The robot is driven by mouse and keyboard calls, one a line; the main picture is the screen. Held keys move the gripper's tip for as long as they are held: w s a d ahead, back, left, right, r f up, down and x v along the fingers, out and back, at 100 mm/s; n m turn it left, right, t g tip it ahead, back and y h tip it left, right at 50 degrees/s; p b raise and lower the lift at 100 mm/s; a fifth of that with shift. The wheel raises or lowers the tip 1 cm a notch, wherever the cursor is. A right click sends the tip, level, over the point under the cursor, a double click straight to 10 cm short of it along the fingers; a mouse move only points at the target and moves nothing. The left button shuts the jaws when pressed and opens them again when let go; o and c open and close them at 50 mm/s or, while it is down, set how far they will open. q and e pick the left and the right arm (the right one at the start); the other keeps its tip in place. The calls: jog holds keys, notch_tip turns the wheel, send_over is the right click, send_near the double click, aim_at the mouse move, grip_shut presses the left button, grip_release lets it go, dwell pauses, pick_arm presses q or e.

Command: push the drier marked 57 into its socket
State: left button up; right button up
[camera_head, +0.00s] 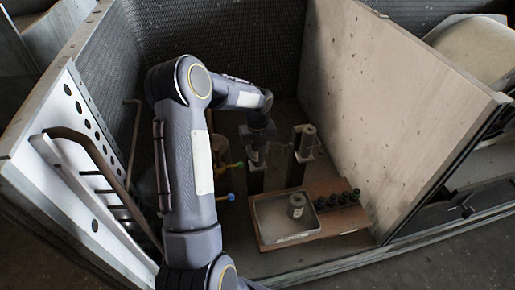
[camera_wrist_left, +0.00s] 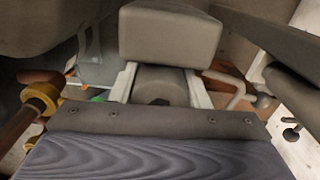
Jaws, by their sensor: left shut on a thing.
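My left gripper (camera_head: 257,146) reaches down inside the housing, over a dark post (camera_head: 256,180). In the left wrist view it is shut on a grey cylindrical drier (camera_wrist_left: 160,84), between two pale side pieces (camera_wrist_left: 196,90). No number on it can be read, and how deep it sits in a socket is hidden. A second drier (camera_head: 307,141) stands on the post to the right. A third drier (camera_head: 297,205), with a label too small to read, stands upright in a shallow tray (camera_head: 269,238). My right gripper is not in view.
The tray lies on a brown board (camera_head: 330,234) with a row of several black caps (camera_head: 344,198). Pipes with a blue-ended fitting (camera_head: 229,197) stand left of the posts. A tall pale wall (camera_head: 385,100) bounds the right, a perforated panel (camera_head: 85,150) the left.

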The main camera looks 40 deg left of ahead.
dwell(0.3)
pick_arm(q)
jog(key=o, duration=1.7)
jog(key=shift+w+r, duration=0.1)
jog(key=shift+r, duration=0.1)
jog(key=shift+w+r+p, duration=0.1)
jog(key=shift+r+p, duration=0.9)
jog(key=shift+s+r+p, duration=0.2)
jog(key=shift+r+p, duration=2)
jog(key=shift+r, duration=0.15)
